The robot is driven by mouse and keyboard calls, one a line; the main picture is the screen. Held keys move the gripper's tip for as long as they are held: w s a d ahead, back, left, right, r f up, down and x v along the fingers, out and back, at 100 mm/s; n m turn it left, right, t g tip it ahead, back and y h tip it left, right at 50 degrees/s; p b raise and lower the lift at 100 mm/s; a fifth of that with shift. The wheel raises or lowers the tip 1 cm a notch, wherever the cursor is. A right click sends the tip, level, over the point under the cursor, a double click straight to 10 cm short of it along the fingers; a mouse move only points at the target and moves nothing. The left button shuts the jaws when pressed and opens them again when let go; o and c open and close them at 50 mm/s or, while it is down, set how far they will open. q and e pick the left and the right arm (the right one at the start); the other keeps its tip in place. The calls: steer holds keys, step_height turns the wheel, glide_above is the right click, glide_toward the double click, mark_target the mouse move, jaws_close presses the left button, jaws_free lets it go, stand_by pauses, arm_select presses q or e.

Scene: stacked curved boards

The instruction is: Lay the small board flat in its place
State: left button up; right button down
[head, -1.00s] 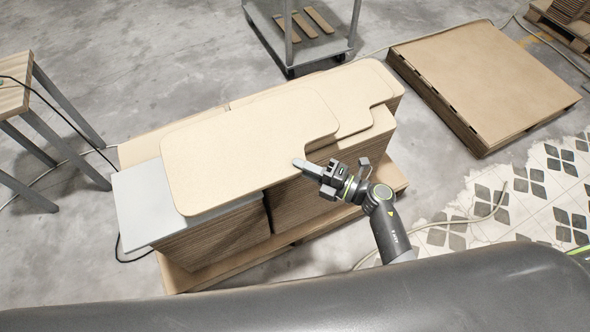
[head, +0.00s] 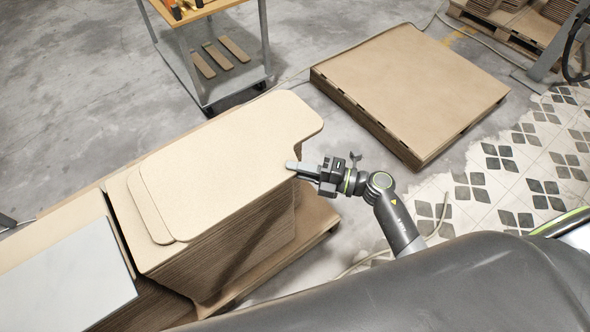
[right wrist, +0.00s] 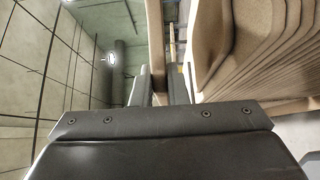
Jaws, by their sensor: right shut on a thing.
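The small board (head: 225,150) is a thin tan sheet with rounded corners and a notch at its right end. It lies roughly level over the top of a stack of like boards (head: 235,255), shifted to the right, so the top boards show past its left end. My right gripper (head: 293,167) is shut on its near edge beside the notch. In the right wrist view, the board (right wrist: 155,40) runs up from between the fingers (right wrist: 162,90), and layered curved boards (right wrist: 262,55) stand to the right. Whether it touches the stack cannot be told.
The stack stands on a pallet (head: 322,228). A grey sheet (head: 65,280) lies on the neighbouring stack at left. A cart (head: 262,45) stands behind. A pallet with a broad flat sheet (head: 410,90) is at the back right. Open floor lies between.

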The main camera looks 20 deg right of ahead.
steer(key=shift+d+r, duration=0.1)
steer(key=shift+r, duration=0.15)
arm_select(q)
steer(key=shift+d, duration=0.1)
steer(key=w+b, duration=0.1)
steer(key=b, duration=0.1)
steer(key=w+f+b, duration=0.1)
steer(key=w+b, duration=0.2)
steer(key=shift+w+f+b, duration=0.1)
steer(key=shift+f+b, duration=0.25)
arm_select(e)
step_height(320, 180, down, 8)
arm_select(q)
steer(key=shift+r, duration=0.15)
arm_select(e)
steer(key=shift+r, duration=0.1)
stand_by(0.5)
